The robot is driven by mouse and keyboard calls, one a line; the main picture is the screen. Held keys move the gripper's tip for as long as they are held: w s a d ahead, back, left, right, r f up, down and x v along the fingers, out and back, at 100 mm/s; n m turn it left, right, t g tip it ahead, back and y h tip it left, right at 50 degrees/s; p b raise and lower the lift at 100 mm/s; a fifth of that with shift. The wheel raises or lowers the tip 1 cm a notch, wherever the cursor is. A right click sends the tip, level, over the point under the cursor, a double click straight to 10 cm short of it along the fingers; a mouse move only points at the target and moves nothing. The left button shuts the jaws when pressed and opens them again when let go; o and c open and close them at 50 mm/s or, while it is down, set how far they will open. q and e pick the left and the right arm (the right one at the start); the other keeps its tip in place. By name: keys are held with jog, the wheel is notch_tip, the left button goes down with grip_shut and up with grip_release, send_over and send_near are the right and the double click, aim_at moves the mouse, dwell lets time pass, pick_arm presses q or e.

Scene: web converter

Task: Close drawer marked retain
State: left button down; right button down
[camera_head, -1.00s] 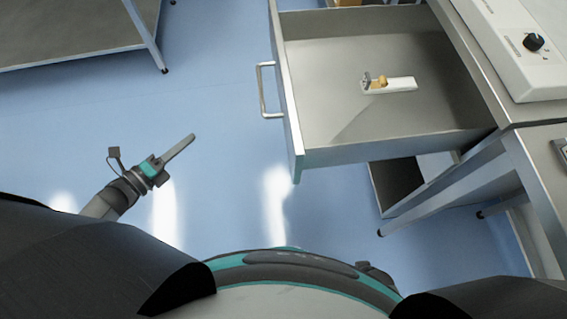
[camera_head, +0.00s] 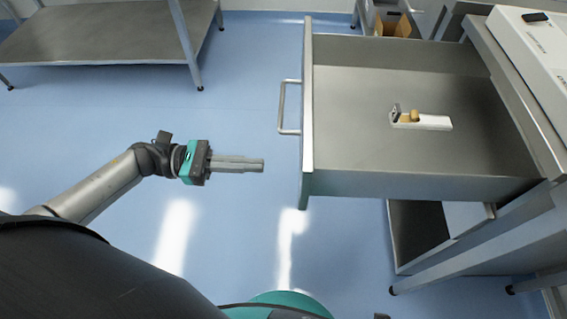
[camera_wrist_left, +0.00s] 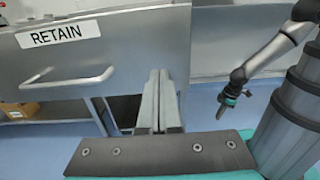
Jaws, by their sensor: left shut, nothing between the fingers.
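The grey metal drawer (camera_head: 350,75) stands pulled out from the bench on the right in the head view. In the left wrist view its front (camera_wrist_left: 130,35) bears a RETAIN label (camera_wrist_left: 58,35). Its bar handle (camera_head: 282,107) shows in both views. My left gripper (camera_head: 263,164) is shut and empty. It points at the drawer front near its lower end, below the handle in the picture, with a small gap between. My right gripper (camera_wrist_left: 224,106) shows small in the left wrist view, away from the drawer; its jaws are too small to read.
A small white block with a brass-coloured part (camera_head: 420,121) lies in the drawer. The bench (camera_head: 500,65) carries a white device (camera_head: 530,55). A metal table (camera_head: 100,35) stands at the upper left, and a cardboard box (camera_head: 393,22) at the back. Blue floor is clear left of the drawer.

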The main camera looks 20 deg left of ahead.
pick_arm(q)
jog(key=x, duration=0.6)
jog(key=shift+d, duration=0.25)
pick_arm(e)
jog(key=shift+w, duration=0.15)
pick_arm(q)
jog(key=shift+d, duration=0.1)
